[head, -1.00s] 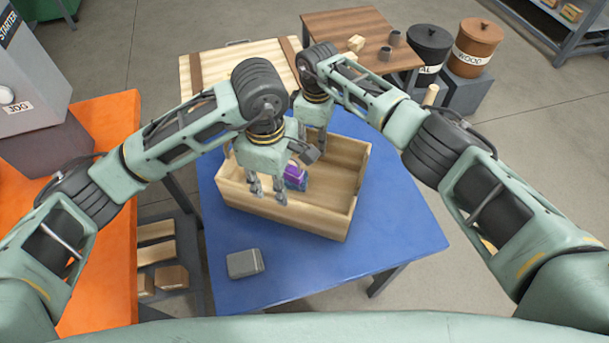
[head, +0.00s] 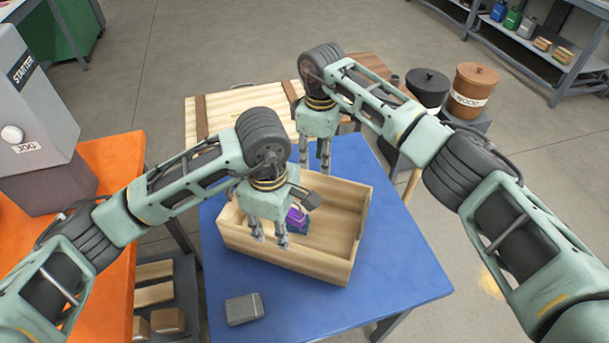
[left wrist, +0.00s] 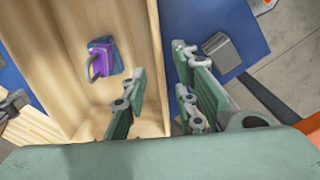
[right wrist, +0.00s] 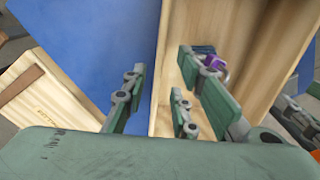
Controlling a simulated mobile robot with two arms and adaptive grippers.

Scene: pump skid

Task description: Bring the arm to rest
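My left gripper (head: 268,241) is open and empty over the near left part of a wooden box (head: 305,262). In the left wrist view its fingers (left wrist: 155,110) stand apart, with the box wall between them below. My right gripper (head: 314,165) is open and empty at the box's far side. In the right wrist view its fingers (right wrist: 158,100) are also apart. A purple and blue object (head: 296,217) with a handle lies in the box, touched by neither gripper; it also shows in the left wrist view (left wrist: 102,58). Both arms are bent over the blue table (head: 400,285).
An orange bench (head: 110,265) with a starter box (head: 35,120) is at left. A pale wooden crate (head: 225,115), a brown table (head: 365,75) and labelled bins (head: 474,90) stand behind.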

